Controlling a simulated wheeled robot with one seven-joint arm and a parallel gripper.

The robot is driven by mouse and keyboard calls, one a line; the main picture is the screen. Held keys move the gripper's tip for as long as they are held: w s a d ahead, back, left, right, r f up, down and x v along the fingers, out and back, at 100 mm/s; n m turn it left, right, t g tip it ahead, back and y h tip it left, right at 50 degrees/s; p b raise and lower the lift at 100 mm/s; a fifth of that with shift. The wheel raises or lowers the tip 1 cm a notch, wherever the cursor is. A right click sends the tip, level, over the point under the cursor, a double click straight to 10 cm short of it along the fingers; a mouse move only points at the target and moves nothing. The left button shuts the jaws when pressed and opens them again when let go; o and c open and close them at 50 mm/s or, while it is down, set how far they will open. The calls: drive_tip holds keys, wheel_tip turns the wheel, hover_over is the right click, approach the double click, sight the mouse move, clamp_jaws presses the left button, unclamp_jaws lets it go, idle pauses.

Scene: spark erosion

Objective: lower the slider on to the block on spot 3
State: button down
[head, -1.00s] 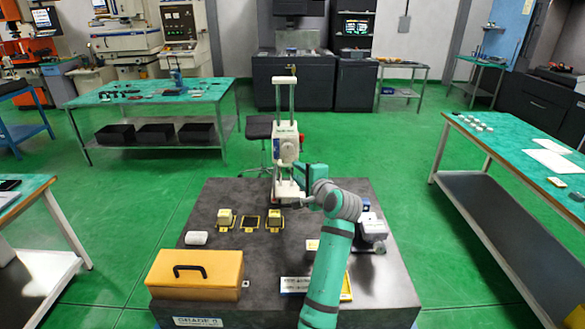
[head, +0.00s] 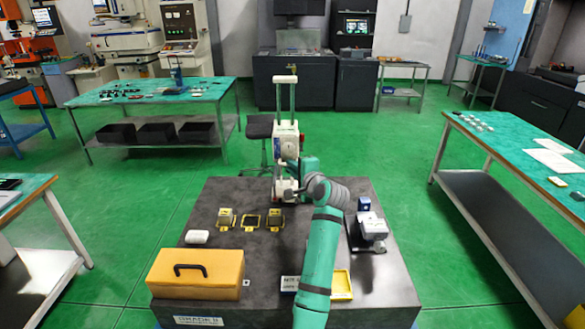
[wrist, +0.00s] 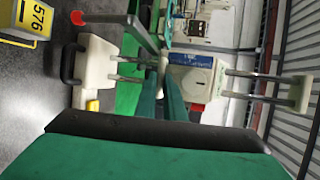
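The slider (head: 286,142) is a white housing on the twin columns of an upright gauge; it also shows in the wrist view (wrist: 192,80), turned sideways. A grey arm with a red tip (wrist: 77,18) shows beside it in the wrist view. Spot numbers are unreadable in the head view. My gripper (wrist: 164,82) has its two green fingers at the slider, with a narrow gap between; whether they grip is unclear.
The dark plate carries a yellow case (head: 196,273), a white roll (head: 197,237), a grey device (head: 371,226) at the right and a yellow tray (head: 342,284), partly behind my arm.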

drive_tip(key=shift+f, duration=2.95)
drive_tip(key=c, duration=1.8)
unclamp_jaws()
drive_tip(key=shift+f, duration=0.1)
drive_tip(key=shift+c, duration=0.2)
drive_tip(key=shift+s+r, duration=0.1)
drive_tip(key=shift+r, duration=0.1)
drive_tip(key=v, duration=1)
drive_tip(key=shift+s+d, duration=0.15)
drive_tip(key=shift+s, duration=0.2)
drive_tip(key=shift+w, duration=0.1)
